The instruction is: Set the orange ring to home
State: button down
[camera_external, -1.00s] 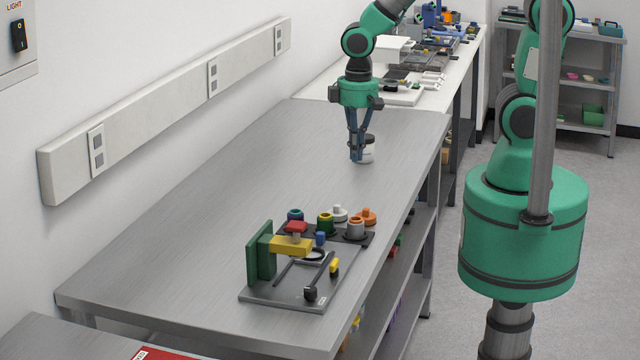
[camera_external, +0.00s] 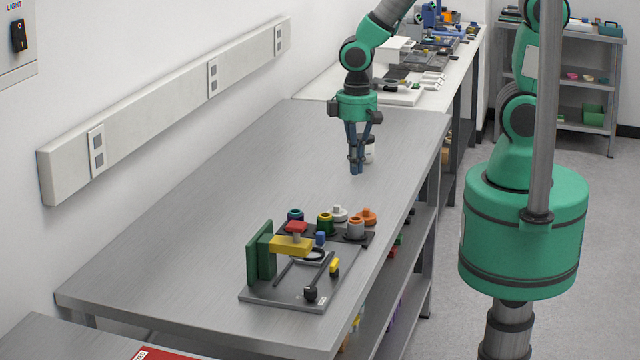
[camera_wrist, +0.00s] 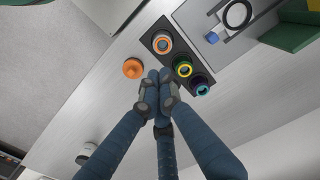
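An orange stepped piece (camera_external: 367,216) stands beside the dark block (camera_external: 368,240) on the steel table; it also shows in the wrist view (camera_wrist: 133,68). A grey cylinder (camera_external: 355,229) sits on the block, with an orange ring around its top in the wrist view (camera_wrist: 162,43). Green-yellow (camera_external: 325,224) and purple-blue (camera_external: 295,215) pieces sit in line with it. My gripper (camera_external: 357,172) hangs over the table, well beyond these pieces, fingers pointing down. In the wrist view its fingertips (camera_wrist: 158,75) meet, with nothing seen between them.
A grey plate (camera_external: 290,293) with a green upright (camera_external: 261,255), yellow arm (camera_external: 291,245) and red knob (camera_external: 296,227) stands in front of the block. A white knob (camera_external: 338,213) is beside the orange piece. A white jar (camera_external: 370,150) stands behind my gripper. Midtable is clear.

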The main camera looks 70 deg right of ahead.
notch_tip(320, 180, down, 11)
jog(key=shift+f+b, duration=0.1)
jog(key=shift+b, duration=0.3)
dwell(0.4)
notch_tip(320, 180, down, 2)
jog(key=shift+s+b, duration=0.1)
jog(key=shift+b, duration=0.45)
jog(key=shift+s+f, duration=0.15)
jog(key=shift+s, duration=0.1)
jog(key=shift+s+d+f, duration=0.1)
jog(key=shift+r+p, duration=0.5)
jog(key=shift+r, duration=0.15)
notch_tip(320, 180, up, 14)
jog(key=p, duration=0.2)
jog(key=shift+w+p, duration=0.4)
jog(key=shift+w, duration=0.05)
